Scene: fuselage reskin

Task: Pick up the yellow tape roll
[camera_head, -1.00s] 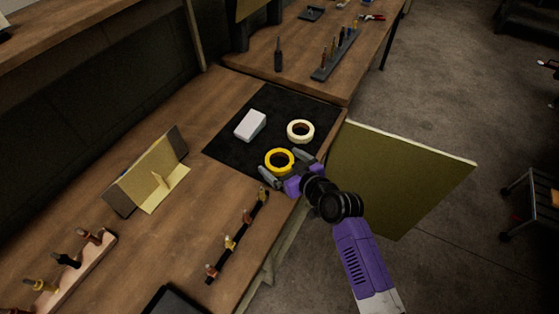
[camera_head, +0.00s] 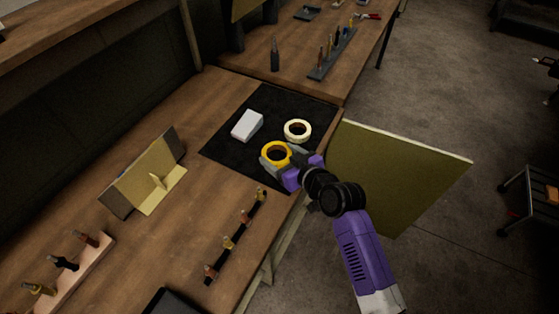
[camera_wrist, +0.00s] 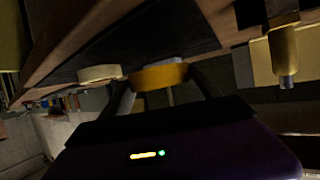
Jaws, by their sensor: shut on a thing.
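The yellow tape roll (camera_head: 276,148) is near the front edge of the black mat (camera_head: 228,158) in the head view. My gripper (camera_head: 281,161) is shut on it, with a finger on either side of the roll. In the wrist view the yellow tape roll (camera_wrist: 160,76) shows between the two dark fingers (camera_wrist: 163,92). I cannot tell whether the roll still touches the mat. A cream tape roll (camera_head: 297,131) lies just beyond it, apart from my gripper; it also shows in the wrist view (camera_wrist: 99,73).
A white block (camera_head: 247,125) sits on the mat to the left. A dark strip with several small tools (camera_head: 236,232) lies nearer on the wooden bench. A tan panel (camera_head: 398,172) stands at the bench's right edge. A small brown-and-tan stand (camera_head: 146,175) is at left.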

